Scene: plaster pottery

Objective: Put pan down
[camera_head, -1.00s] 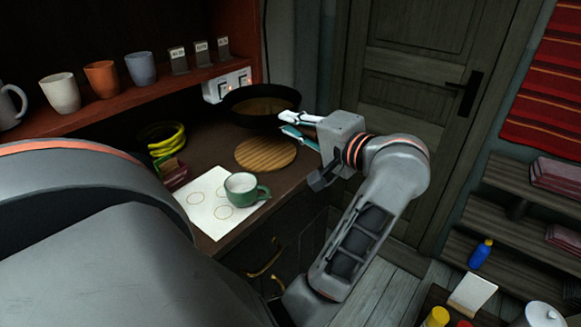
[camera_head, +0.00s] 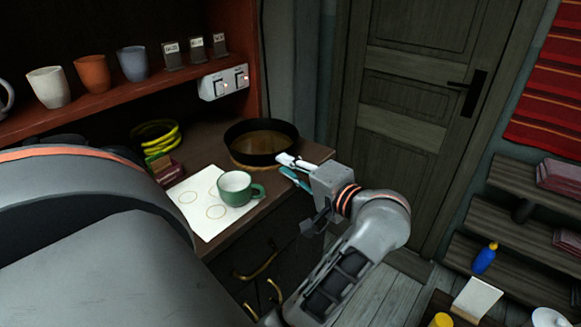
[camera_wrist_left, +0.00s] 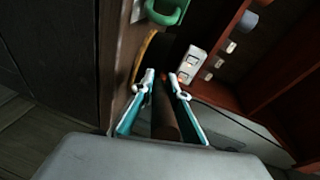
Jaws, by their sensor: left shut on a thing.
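The dark round pan (camera_head: 240,150) is over the spot on the counter where the round wooden board lies, and hides nearly all of the board in the head view. I cannot tell whether the pan touches the board. My left gripper (camera_head: 287,170) is at the pan's near right side. In the left wrist view, my left gripper's fingers (camera_wrist_left: 161,82) are shut on the pan's brown handle (camera_wrist_left: 166,118). A curved edge of the wooden board (camera_wrist_left: 146,58) shows beyond them. My right gripper is not in view.
A green mug (camera_head: 233,190) stands on a white sheet (camera_head: 190,212) with circles, near the pan. Yellow rings (camera_head: 157,134) lie at the back left. A switch box (camera_head: 224,83) is on the shelf side behind. The counter's right edge is close to the gripper.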

